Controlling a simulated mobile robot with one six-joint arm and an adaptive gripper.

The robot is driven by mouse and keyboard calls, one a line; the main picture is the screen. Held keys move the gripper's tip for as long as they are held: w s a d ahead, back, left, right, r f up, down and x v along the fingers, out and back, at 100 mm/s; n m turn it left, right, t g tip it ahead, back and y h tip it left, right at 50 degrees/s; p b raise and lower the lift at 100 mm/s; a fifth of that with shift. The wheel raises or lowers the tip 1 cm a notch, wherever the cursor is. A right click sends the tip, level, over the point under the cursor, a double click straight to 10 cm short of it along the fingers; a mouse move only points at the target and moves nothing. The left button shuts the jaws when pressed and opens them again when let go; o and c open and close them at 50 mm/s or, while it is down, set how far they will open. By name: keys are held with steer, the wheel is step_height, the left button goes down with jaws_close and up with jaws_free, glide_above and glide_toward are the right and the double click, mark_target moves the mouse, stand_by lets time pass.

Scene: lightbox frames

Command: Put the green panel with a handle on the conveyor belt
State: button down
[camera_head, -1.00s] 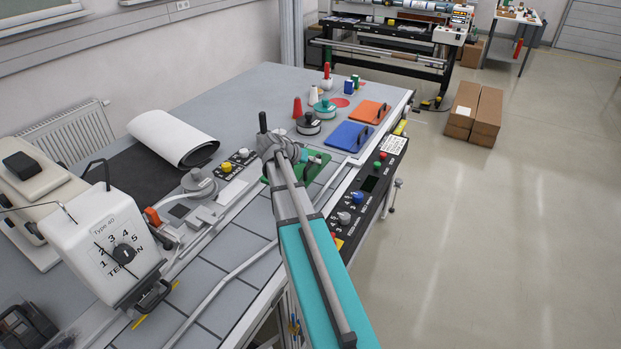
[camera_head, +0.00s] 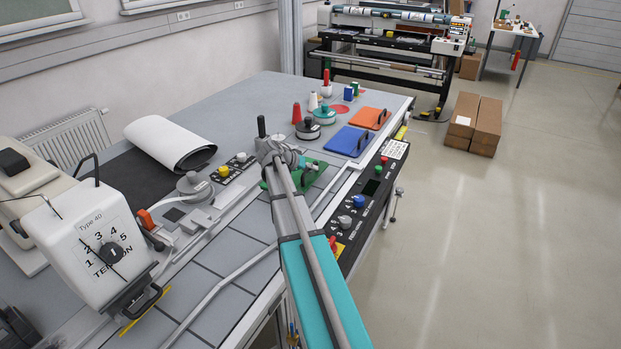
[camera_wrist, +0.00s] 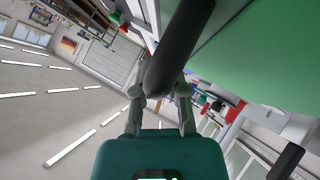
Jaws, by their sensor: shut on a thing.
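The green panel (camera_head: 312,170) is at the right part of the workbench, partly hidden behind my wrist in the head view. It fills the upper right of the wrist view (camera_wrist: 262,50). Its dark handle (camera_wrist: 180,45) runs between my fingers. I cannot tell whether the panel touches the bench. A grey surface with dark cross lines (camera_head: 190,268), which looks like the conveyor belt, lies left of my arm.
A blue panel (camera_head: 346,141) and an orange panel (camera_head: 370,118) lie behind the green one. A black control box (camera_head: 368,195) lines the bench's right edge. A white tension box (camera_head: 95,245) stands front left. Cones and round weights (camera_head: 307,128) stand farther back.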

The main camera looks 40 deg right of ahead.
mark_target(309, 176)
steer(key=shift+w+d+f+b, duration=0.3)
steer(key=shift+w+f+b, duration=0.15)
steer(key=shift+f+b, duration=0.3)
steer(key=shift+s+f+b, duration=0.15)
steer(key=shift+f+b, duration=1.1)
steer(key=shift+b, duration=0.05)
steer(key=c, duration=0.7)
jaws_free()
steer(key=shift+a, duration=0.1)
steer(key=p+v, duration=0.6)
steer(key=v, duration=0.3)
steer(key=shift+a+r, duration=0.2)
steer(key=shift+r, duration=0.15)
steer(key=shift+p+v, duration=0.65)
steer(key=shift+v, duration=0.45)
steer(key=shift+a+f, duration=0.1)
steer(key=shift+a, duration=0.05)
